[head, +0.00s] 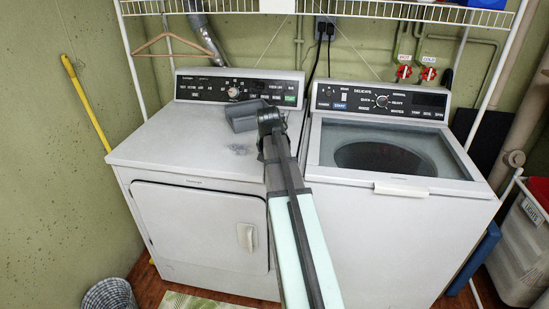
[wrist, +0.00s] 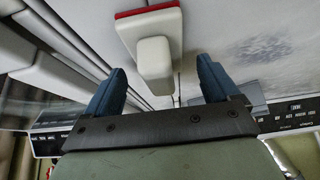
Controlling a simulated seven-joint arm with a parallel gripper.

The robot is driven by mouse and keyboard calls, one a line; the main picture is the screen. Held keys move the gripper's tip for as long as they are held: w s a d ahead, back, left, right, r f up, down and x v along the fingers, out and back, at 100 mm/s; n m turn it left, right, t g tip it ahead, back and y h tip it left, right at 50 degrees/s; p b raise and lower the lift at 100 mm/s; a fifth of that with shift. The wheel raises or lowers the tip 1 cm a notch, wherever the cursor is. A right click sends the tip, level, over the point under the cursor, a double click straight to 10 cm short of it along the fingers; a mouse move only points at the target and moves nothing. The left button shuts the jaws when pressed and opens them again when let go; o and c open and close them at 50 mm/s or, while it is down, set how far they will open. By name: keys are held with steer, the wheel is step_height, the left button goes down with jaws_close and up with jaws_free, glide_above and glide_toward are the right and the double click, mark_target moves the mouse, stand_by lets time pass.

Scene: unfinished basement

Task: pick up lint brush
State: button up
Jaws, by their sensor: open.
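The lint brush (wrist: 150,45) shows in the wrist view as a white, rounded handle on a wider head with a red edge. It lies on the white top of the dryer, near the edge beside the washer. My gripper (wrist: 160,66) is open, with its blue fingers on either side of the handle's near end. The handle is between or just beyond the fingertips; I cannot tell whether they touch it. In the head view my arm reaches over the dryer top (head: 170,140), and the brush and fingertips are hidden.
The washer (head: 400,190) stands to the right, with a narrow gap between the machines. A grey box-like thing (head: 241,116) is beside my arm's end. Grey lint (head: 239,149) lies on the dryer top, whose left side is clear. A wire shelf (head: 400,12) hangs above.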

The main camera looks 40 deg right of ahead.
steer(key=shift+x, duration=0.8)
steer(key=shift+c, duration=0.2)
steer(key=c, duration=1.1)
steer(key=shift+r, duration=0.1)
steer(key=shift+r, duration=5)
